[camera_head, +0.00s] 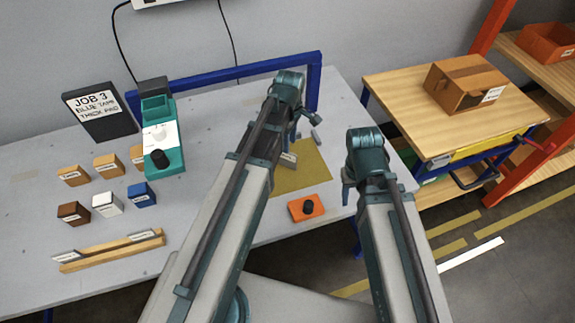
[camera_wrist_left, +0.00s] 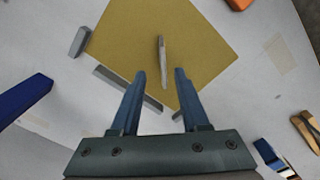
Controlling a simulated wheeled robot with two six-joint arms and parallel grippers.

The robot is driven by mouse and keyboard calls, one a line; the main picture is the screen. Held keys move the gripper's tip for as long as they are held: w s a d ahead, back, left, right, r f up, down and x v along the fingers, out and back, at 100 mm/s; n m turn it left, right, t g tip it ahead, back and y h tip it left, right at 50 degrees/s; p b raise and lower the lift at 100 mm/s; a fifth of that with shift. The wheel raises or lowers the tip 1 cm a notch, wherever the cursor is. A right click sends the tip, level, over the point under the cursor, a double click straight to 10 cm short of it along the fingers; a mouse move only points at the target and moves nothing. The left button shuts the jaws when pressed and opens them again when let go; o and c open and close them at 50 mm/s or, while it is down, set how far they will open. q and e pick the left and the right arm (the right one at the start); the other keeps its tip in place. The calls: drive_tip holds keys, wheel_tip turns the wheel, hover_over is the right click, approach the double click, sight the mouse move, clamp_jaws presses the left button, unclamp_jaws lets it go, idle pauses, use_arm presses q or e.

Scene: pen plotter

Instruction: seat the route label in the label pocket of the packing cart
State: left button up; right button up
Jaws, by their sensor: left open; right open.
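A small, thin, pale piece, which looks like the route label (camera_head: 288,159), is on the olive mat (camera_head: 290,180). In the left wrist view it is the narrow upright-looking strip (camera_wrist_left: 162,52), seen nearly edge-on just ahead of my fingertips. My left gripper (camera_wrist_left: 160,76) is open and empty above the mat, its fingers either side of the strip's line. In the head view my left gripper (camera_head: 302,121) is partly hidden by its arm. My right gripper (camera_head: 346,194) is open at the table's right edge. The packing cart (camera_head: 420,90) stands right; a small pale plate (camera_head: 440,160) on its front edge may be the label pocket.
A grey bar (camera_wrist_left: 115,83) and a grey block (camera_wrist_left: 80,42) lie by the mat. An orange block with a black knob (camera_head: 307,208) sits in front. A blue frame (camera_head: 230,71) stands behind. A cardboard box (camera_head: 465,83) is on the cart. Small boxes fill the table's left.

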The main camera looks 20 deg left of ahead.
sight(287, 160)
use_arm(q)
drive_tip(key=shift+f, duration=0.1)
drive_tip(key=f+b, duration=0.5)
drive_tip(key=shift+s+a+f, duration=0.15)
drive_tip(key=shift+a, duration=0.15)
clamp_jaws()
